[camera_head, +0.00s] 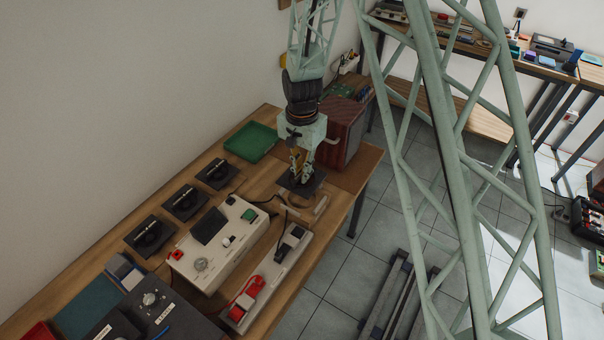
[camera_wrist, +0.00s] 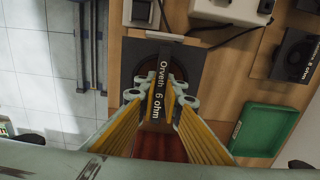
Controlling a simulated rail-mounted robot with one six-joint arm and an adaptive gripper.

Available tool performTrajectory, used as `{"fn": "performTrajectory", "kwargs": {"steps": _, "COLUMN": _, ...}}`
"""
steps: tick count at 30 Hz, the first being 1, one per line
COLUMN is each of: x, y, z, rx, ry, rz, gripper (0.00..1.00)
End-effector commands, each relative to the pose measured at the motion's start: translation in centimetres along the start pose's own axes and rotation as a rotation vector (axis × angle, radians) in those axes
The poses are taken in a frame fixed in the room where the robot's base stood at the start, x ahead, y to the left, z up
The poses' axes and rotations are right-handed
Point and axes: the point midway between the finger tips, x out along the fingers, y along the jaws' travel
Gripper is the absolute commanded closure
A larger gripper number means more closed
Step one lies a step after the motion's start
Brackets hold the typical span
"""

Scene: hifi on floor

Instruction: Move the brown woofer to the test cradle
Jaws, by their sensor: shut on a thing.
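My gripper (camera_head: 299,180) points down over the right end of the bench and is shut on the narrow raised bar of a woofer. In the wrist view my gripper (camera_wrist: 160,92) has a finger on each side of this bar, which reads "Orveth 6 ohm". The brown woofer (camera_wrist: 150,66) shows a reddish-brown round cone, partly hidden by the bar and fingers. A dark square (camera_wrist: 131,75) surrounds it; I cannot tell whether this is its own frame or a cradle under it. Whether the woofer touches the bench is unclear.
Three black woofers (camera_head: 184,203) stand along the wall side. A cream tester (camera_head: 220,242) and a pale tray (camera_head: 268,279) with a red item lie left of my gripper. A green tray (camera_head: 250,141) is behind. A red-brown cabinet (camera_head: 345,130) stands close on the right. Cables run nearby.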

Motion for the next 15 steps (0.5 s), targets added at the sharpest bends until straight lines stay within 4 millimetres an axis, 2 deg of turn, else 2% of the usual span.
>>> {"fn": "performTrajectory", "kwargs": {"steps": 15, "x": 0.64, "y": -0.04, "z": -0.04, "rx": 0.000, "ry": 0.001, "rz": -0.001, "gripper": 1.00}}
